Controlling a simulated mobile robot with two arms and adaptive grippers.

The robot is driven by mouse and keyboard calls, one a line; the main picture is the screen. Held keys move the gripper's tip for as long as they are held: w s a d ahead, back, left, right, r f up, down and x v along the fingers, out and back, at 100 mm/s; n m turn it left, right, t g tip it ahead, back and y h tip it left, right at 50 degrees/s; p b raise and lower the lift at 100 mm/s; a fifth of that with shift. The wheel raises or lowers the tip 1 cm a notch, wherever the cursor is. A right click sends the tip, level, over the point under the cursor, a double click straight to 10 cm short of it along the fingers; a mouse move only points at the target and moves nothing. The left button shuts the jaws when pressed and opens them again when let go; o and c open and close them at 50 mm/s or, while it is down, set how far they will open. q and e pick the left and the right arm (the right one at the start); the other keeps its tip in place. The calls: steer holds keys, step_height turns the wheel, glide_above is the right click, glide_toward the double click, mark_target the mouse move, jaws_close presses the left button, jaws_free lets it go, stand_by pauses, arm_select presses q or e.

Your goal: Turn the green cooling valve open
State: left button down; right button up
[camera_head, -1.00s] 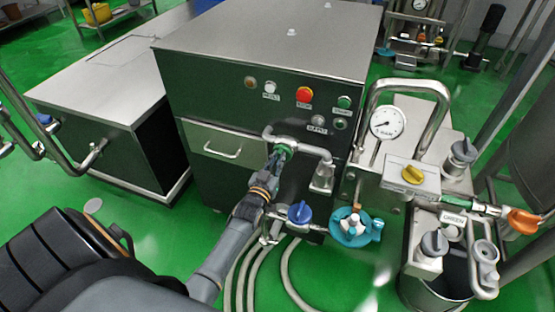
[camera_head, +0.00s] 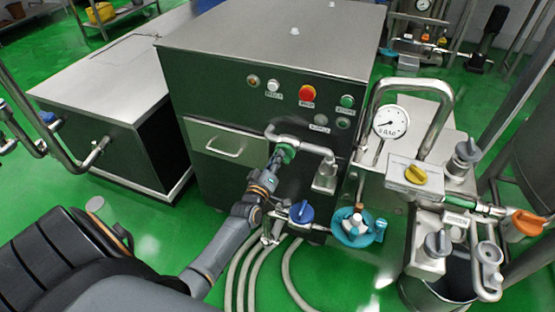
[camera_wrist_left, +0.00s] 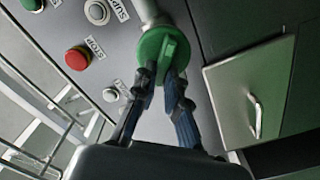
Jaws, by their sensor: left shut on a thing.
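The green cooling valve (camera_head: 285,152) sits on a bent steel pipe at the front of the dark cabinet. In the left wrist view the valve (camera_wrist_left: 160,47) shows as a round green knob with a raised bar across it. My left gripper (camera_head: 274,163) reaches it from below in the head view. In the left wrist view my left gripper (camera_wrist_left: 167,78) has its two fingers on either side of the bar, shut on it. The fingertips partly hide the lower part of the knob. My right gripper is not in view.
A red button (camera_head: 307,93) is on the panel above. A yellow knob (camera_head: 416,174) and gauge (camera_head: 390,122) stand further right. Hoses hang below.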

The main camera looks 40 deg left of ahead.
arm_select(q)
steer(key=shift+a+f+n+b, duration=0.15)
steer(key=shift+n+b, duration=0.35)
steer(key=shift+n, duration=0.9)
steer(key=shift+d+f+n+b, duration=0.15)
steer(key=shift+n+b, duration=0.35)
steer(key=shift+n, duration=0.9)
steer(key=shift+a+f+n+b, duration=0.2)
steer(key=shift+n+b, duration=0.3)
steer(key=shift+n, duration=0.9)
steer(key=c, duration=1.4)
jaws_free()
steer(key=shift+s, duration=0.1)
steer(key=v, duration=1.2)
steer(key=shift+d, duration=0.1)
